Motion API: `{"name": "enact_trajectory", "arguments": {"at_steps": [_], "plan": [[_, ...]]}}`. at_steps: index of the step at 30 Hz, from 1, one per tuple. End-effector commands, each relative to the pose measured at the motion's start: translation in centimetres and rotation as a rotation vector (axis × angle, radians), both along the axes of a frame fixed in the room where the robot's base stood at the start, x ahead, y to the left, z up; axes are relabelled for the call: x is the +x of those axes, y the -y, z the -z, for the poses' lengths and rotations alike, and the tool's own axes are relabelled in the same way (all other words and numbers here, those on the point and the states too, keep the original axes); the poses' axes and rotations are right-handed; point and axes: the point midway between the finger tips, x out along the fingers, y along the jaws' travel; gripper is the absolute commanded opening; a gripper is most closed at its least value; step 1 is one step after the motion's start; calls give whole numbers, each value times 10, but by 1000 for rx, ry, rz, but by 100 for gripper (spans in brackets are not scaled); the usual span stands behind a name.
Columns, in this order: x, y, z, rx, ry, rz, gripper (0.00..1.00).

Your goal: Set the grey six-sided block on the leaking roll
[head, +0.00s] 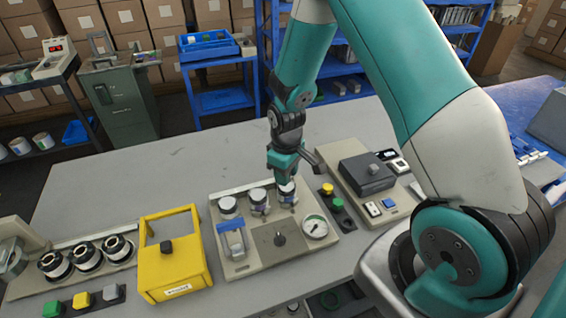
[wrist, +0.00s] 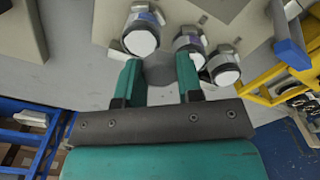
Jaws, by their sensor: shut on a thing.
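My gripper (wrist: 160,84) has its two teal fingers closed on a grey block (wrist: 160,70), seen between the fingertips in the wrist view. The block's six sides cannot be made out there. In the head view my gripper (head: 285,172) is over the right end of a row of three white-topped rolls, and I cannot make out the block there. The rolls are the left (head: 227,206), middle (head: 258,198) and right (head: 287,192) ones on a beige panel. In the wrist view the rolls lie just beyond the fingers, apart from the block. I cannot tell which one leaks.
The beige panel (head: 245,266) also carries a round gauge (head: 315,228) and a blue-handled part (head: 235,240). A yellow frame (head: 172,265) stands left of it. A dark box (head: 366,174) on another panel is at right. The table's back left is clear.

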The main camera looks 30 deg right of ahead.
Motion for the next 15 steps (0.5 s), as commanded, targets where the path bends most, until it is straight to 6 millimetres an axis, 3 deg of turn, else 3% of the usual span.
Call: {"name": "enact_trajectory", "arguments": {"at_steps": [6, 15], "plan": [[24, 20, -3, -1, 3, -314, 12], [29, 23, -1, -1, -1, -409, 12]]}}
